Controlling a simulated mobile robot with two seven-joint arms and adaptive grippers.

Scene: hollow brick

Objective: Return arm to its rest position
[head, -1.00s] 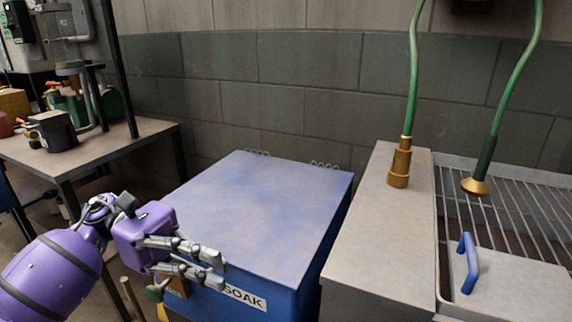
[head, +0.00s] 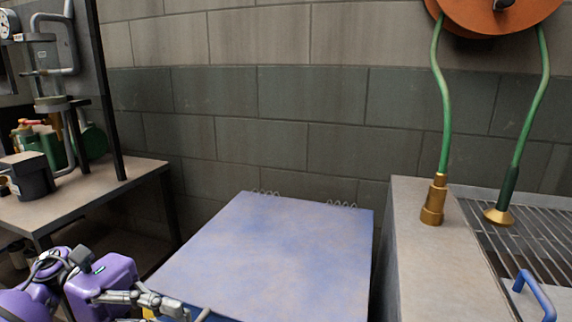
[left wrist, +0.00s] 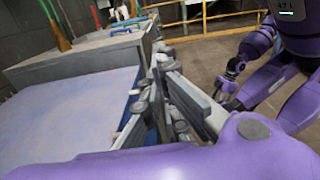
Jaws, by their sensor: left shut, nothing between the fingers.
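My left gripper (head: 178,308) is at the bottom left of the head view, low by the front left corner of the blue bin lid (head: 270,255). Its fingers are shut and hold nothing. In the left wrist view the left gripper (left wrist: 165,95) reaches up from the purple wrist, with the blue lid to its left. My right gripper (left wrist: 228,88) shows small at the right of the left wrist view, hanging beside my purple body. I cannot tell whether its fingers are open or shut. The lower parts of the left fingers are cut off in the head view.
A grey counter (head: 425,270) stands right of the bin, with a brass hose nozzle (head: 433,200) hanging over it. A metal rack (head: 540,230) and blue handle (head: 534,292) are farther right. A workbench (head: 90,195) with a dark post stands at the left.

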